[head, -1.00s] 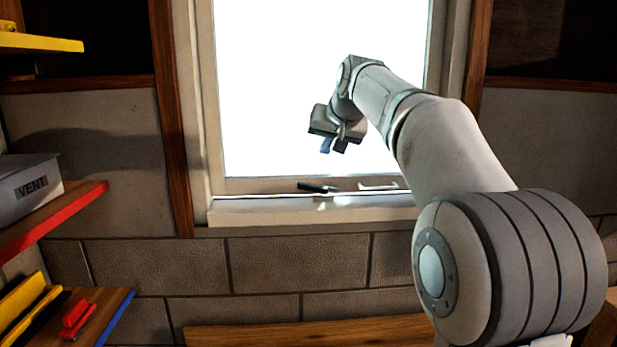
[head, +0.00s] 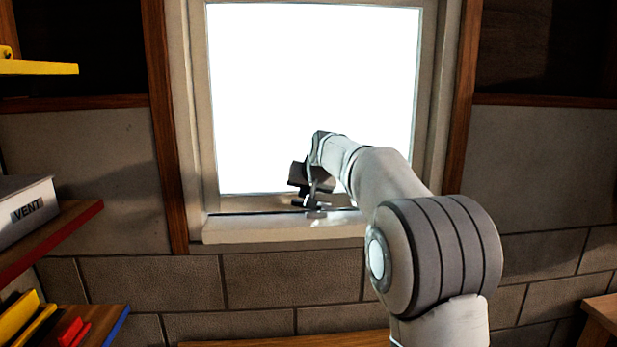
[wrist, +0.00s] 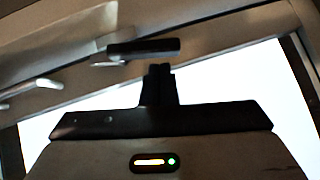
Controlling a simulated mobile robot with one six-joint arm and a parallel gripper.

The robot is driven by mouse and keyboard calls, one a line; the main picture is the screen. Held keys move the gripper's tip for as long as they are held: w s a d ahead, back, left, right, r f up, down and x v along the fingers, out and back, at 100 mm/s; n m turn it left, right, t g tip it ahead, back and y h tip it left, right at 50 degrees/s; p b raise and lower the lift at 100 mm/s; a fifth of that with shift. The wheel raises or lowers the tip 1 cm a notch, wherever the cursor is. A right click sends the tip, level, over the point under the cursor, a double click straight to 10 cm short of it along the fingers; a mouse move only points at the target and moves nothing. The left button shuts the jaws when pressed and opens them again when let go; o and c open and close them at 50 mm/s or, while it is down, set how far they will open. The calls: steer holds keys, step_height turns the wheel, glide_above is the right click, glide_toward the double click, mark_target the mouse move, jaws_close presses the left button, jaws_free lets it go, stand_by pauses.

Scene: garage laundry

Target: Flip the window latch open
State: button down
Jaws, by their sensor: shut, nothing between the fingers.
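The window latch has a dark bar-shaped handle (wrist: 150,47) on the bottom frame rail, lying roughly along the rail in the wrist view. A small pale mount shows at the handle's left end there. My gripper (wrist: 158,69) is shut and empty, its fingertips just below the handle in that picture; I cannot tell whether they touch it. In the head view my gripper (head: 316,205) is low at the window's bottom rail and mostly covers the latch.
The window sill (head: 260,231) juts out below the rail. A pale fixed handle (wrist: 30,90) sits along the rail beside the latch. Shelves with a VENT box (head: 28,208) stand at the left. The bright window pane (head: 300,80) is clear above.

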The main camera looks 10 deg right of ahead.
steer(key=shift+w+f, duration=0.1)
steer(key=shift+f, duration=0.25)
steer(key=shift+a, duration=0.1)
steer(key=shift+a+f+b, duration=0.55)
steer(key=shift+f+b, duration=0.15)
steer(key=shift+b, duration=0.1)
steer(key=shift+r, duration=0.1)
